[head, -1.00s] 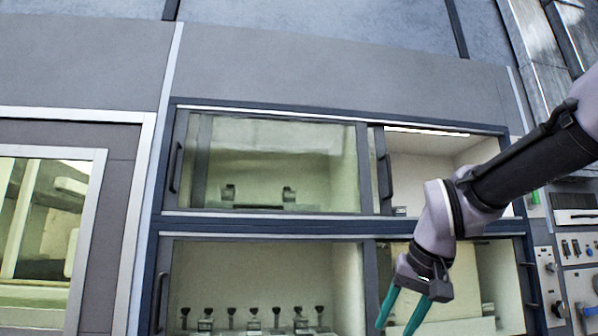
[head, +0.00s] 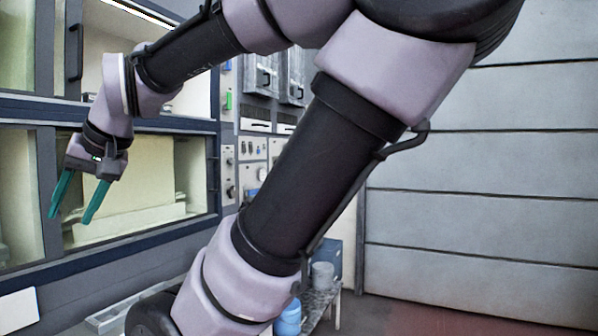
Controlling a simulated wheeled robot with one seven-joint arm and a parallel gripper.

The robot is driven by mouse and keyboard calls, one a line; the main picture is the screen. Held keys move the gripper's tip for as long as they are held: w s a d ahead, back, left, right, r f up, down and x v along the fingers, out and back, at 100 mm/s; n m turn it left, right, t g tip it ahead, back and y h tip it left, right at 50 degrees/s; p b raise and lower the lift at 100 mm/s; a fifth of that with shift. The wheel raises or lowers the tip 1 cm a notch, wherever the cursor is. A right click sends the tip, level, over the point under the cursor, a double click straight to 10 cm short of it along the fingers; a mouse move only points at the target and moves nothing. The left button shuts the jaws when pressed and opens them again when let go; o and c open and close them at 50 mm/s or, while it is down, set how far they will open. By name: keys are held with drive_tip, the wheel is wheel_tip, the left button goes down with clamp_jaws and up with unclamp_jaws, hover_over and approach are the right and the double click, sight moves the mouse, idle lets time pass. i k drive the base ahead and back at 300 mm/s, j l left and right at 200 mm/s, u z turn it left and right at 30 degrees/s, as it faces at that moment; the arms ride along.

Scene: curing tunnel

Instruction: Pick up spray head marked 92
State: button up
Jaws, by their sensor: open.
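No spray head shows in the head view now, and no mark 92 can be read. My gripper (head: 70,218) is at the left of the view, its two teal fingers pointing down and spread apart with nothing between them. It hangs in front of the lower right compartment (head: 135,185) of the cabinet. The cabinet's lower left part is cut off by the picture edge.
The cabinet frame (head: 135,248) runs along the left. A control panel (head: 250,160) stands beside it. A blue container (head: 288,320) and a grey pot (head: 321,276) are low behind my arm. A grey panelled wall (head: 480,160) and open reddish floor (head: 450,315) lie to the right.

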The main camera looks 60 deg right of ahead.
sight(167, 108)
drive_tip(key=l+z, duration=0.25)
drive_tip(key=z, duration=0.15)
drive_tip(key=l+z, duration=0.4)
drive_tip(key=i+l+z, duration=0.15)
drive_tip(key=l, duration=0.25)
drive_tip(key=i+l+z, duration=0.1)
drive_tip(key=l, duration=0.3)
drive_tip(key=i+l+z, duration=0.15)
drive_tip(key=i+l, duration=0.15)
drive_tip(key=i+l+z, duration=0.1)
drive_tip(key=i+l, duration=0.15)
drive_tip(key=l, duration=0.15)
drive_tip(key=i+l, duration=0.15)
drive_tip(key=l, duration=0.2)
drive_tip(key=i+l, duration=0.35)
drive_tip(key=l, duration=0.3)
drive_tip(key=i+l, duration=0.2)
drive_tip(key=u, duration=0.5)
drive_tip(key=j+u, duration=0.15)
drive_tip(key=u, duration=0.8)
drive_tip(key=i+u, duration=0.1)
drive_tip(key=u, duration=0.4)
